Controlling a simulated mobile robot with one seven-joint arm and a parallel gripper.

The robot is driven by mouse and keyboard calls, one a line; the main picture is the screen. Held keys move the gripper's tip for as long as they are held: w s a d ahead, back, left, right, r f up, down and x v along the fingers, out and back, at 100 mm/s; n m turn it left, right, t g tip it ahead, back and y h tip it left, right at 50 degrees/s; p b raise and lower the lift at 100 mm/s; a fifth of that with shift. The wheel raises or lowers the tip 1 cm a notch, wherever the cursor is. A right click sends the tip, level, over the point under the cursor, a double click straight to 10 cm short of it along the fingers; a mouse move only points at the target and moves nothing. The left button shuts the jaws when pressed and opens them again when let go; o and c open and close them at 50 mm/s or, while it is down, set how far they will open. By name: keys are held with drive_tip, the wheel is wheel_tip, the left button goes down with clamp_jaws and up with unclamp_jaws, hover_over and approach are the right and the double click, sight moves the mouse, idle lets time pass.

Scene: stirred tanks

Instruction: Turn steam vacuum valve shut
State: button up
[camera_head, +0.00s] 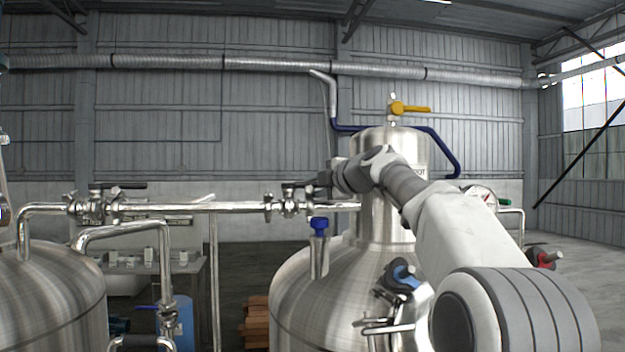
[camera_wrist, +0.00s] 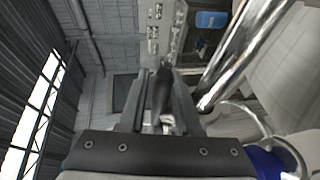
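A valve (camera_head: 289,204) with a black lever handle sits on the horizontal steel pipe left of the tank neck. No label shows which valve is the steam vacuum valve. My gripper (camera_head: 318,186) is at this lever, reaching in from the right. In the wrist view, the fingers of my gripper (camera_wrist: 158,105) stand apart, with a dark lever handle (camera_wrist: 161,92) between them. A narrow gap seems to show beside the handle, so the gripper looks open around it. The gripper and arm hide part of the handle in the head view.
A steel tank (camera_head: 310,290) stands below the arm. A yellow-handled valve (camera_head: 405,108) tops its neck. A blue-capped fitting (camera_head: 319,240) stands just below the gripper. Another black-handled valve (camera_head: 95,203) is on the pipe at left.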

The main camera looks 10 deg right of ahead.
drive_tip(key=shift+w+a, duration=0.1)
drive_tip(key=shift+w, duration=0.1)
drive_tip(key=shift+c, duration=0.2)
clamp_jaws()
idle(1.2)
